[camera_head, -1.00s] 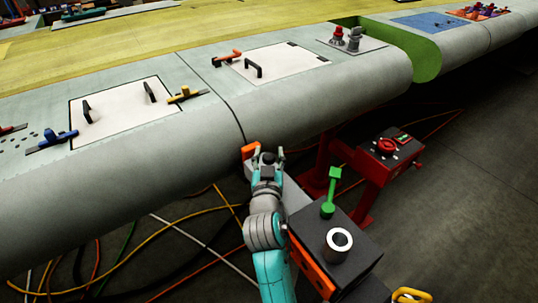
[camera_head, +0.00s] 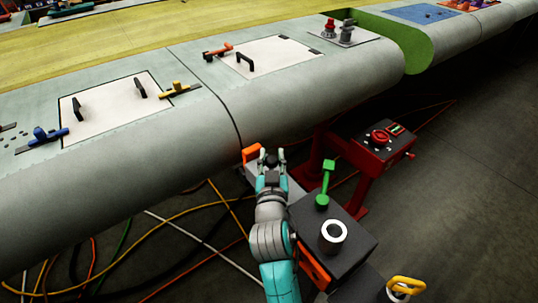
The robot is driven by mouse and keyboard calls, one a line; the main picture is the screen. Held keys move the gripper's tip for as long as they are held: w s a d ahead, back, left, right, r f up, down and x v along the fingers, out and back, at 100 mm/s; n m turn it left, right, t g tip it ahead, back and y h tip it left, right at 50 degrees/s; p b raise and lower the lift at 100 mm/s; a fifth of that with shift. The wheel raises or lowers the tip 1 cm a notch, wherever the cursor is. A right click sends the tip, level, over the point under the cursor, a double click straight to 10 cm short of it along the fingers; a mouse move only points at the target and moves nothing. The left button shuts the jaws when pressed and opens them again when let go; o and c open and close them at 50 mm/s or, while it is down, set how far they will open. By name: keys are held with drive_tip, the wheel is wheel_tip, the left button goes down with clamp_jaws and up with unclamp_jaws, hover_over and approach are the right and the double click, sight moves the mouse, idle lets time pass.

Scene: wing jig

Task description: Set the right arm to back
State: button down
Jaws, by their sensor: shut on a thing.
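A grey bar (camera_head: 295,190) with an orange end (camera_head: 252,153) shows beside and behind my gripper, below the rounded front edge of the wing. It looks like the right arm, but I cannot be sure. My gripper (camera_head: 270,157) is shut on it just right of the orange end. The fingers and wrist hide much of the bar, so the exact contact and its angle are unclear.
A dark box with a green lever (camera_head: 324,184) and a white-rimmed ring (camera_head: 333,236) stands close right of my arm. A red control stand (camera_head: 374,145) is farther right. The wing (camera_head: 160,165) rises ahead. Cables (camera_head: 140,237) cross the floor at left.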

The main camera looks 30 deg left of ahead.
drive_tip(key=c, duration=0.7)
unclamp_jaws()
drive_tip(key=shift+c, duration=0.2)
drive_tip(key=v, duration=1.2)
